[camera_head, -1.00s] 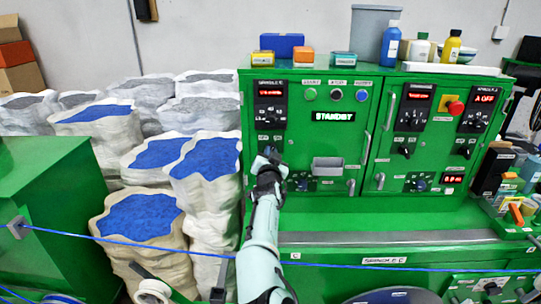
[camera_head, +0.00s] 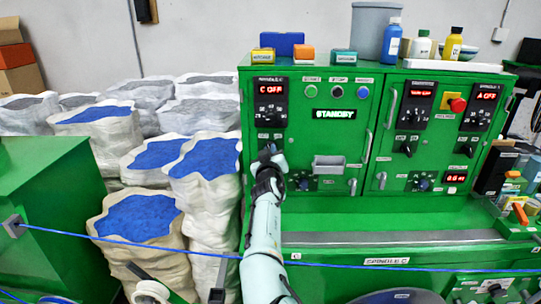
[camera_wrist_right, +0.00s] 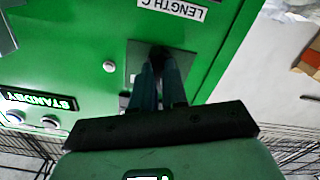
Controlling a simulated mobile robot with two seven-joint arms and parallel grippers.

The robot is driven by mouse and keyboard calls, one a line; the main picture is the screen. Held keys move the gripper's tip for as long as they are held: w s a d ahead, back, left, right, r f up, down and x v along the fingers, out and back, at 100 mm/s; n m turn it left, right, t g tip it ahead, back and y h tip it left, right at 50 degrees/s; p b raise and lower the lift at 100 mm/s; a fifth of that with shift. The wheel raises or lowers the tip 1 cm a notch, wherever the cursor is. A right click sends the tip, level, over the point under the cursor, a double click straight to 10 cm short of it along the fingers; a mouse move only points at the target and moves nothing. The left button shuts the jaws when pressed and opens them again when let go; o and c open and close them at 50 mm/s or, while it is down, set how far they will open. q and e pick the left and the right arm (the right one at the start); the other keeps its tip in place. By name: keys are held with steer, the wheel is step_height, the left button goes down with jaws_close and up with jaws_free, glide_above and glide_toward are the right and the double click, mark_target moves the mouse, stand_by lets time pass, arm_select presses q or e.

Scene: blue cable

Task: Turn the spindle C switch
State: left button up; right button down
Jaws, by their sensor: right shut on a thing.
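The spindle C panel (camera_head: 270,103) is black, at the upper left of the green machine, and its red display (camera_head: 270,89) reads "C OFF". My right gripper (camera_head: 270,156) is below that panel, against the machine's front. In the right wrist view its two fingers (camera_wrist_right: 158,85) are shut on a dark switch knob (camera_wrist_right: 159,51) on a grey plate (camera_wrist_right: 134,62). A label (camera_wrist_right: 172,8) beside it reads "LENGTH C", upside down. In the head view the gripper hides the knob. My left gripper is not in view.
A "STANDBY" display (camera_head: 335,114) and a grey box (camera_head: 328,165) are on the machine right of the gripper. Sacks with blue contents (camera_head: 207,157) stand close on the left. A blue cable (camera_head: 180,249) runs across the front, passing by my right arm.

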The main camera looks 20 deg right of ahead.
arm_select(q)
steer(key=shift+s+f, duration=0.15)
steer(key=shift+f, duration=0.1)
arm_select(e)
steer(key=shift+n, duration=0.6)
steer(key=shift+r, duration=0.1)
steer(key=c, duration=1.2)
jaws_free()
steer(key=shift+o, duration=0.2)
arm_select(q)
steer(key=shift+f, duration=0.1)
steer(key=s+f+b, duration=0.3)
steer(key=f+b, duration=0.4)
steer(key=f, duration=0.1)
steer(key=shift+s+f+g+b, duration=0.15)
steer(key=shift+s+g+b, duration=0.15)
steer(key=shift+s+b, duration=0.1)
arm_select(e)
steer(key=v, duration=1.3)
